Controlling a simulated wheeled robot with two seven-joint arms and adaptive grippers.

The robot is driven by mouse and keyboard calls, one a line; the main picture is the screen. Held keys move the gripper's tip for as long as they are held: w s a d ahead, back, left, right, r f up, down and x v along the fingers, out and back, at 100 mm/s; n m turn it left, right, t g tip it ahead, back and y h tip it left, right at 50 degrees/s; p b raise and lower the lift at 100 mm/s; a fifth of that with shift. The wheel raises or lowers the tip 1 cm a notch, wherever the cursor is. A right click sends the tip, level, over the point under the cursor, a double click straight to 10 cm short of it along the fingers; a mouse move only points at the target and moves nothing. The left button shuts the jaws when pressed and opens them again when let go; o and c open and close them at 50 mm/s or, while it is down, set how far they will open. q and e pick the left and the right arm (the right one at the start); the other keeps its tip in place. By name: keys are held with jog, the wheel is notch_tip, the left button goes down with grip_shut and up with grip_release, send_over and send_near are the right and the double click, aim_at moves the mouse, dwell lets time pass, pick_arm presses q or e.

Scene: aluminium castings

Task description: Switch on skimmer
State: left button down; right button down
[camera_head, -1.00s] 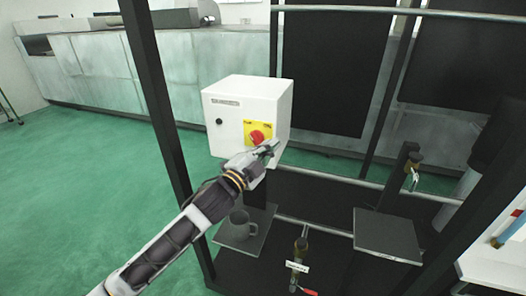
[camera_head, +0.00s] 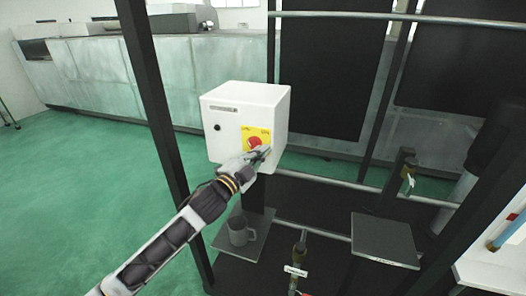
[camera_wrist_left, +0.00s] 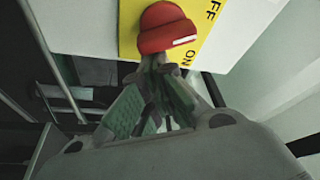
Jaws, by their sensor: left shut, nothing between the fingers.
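A white control box (camera_head: 228,112) is mounted on a dark frame and carries a red rotary knob (camera_head: 254,144) on a yellow plate (camera_head: 264,133). In the left wrist view the red knob (camera_wrist_left: 166,30) sits on the yellow plate (camera_wrist_left: 128,35), with the letters "FF" and "ON" readable beside it. My left gripper (camera_head: 264,152) is shut and empty, at the lower right of the knob in the head view. In the left wrist view its fingertips (camera_wrist_left: 155,62) are right at the knob's lower edge; I cannot tell whether they touch. My right gripper is out of view.
A grey plate (camera_head: 384,240) and valves (camera_head: 299,255) are to the right. A dark post (camera_head: 150,90) rises left of the box. Green floor (camera_head: 70,190) is open at left.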

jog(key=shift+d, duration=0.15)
pick_arm(q)
jog(key=shift+m+p, duration=0.3)
jog(key=shift+p, duration=0.05)
jog(key=shift+f+m+p, duration=0.1)
jog(key=shift+m+p, duration=0.2)
jog(key=shift+m+g+p, duration=0.3)
jog(key=shift+m+p, duration=0.2)
jog(key=shift+w+a+f+m+p, duration=0.1)
jog(key=shift+a+f+m+p, duration=0.15)
jog(key=shift+f+p, duration=0.3)
jog(key=shift+w+a+f+m+p, duration=0.1)
jog(key=shift+f+m+p, duration=0.3)
jog(key=shift+p, duration=0.25)
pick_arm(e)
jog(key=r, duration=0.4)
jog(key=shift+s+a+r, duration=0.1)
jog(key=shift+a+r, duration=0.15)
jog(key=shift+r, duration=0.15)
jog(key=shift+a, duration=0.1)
pick_arm(q)
jog(key=shift+s+d+f, duration=0.1)
jog(key=shift+d+f, duration=0.05)
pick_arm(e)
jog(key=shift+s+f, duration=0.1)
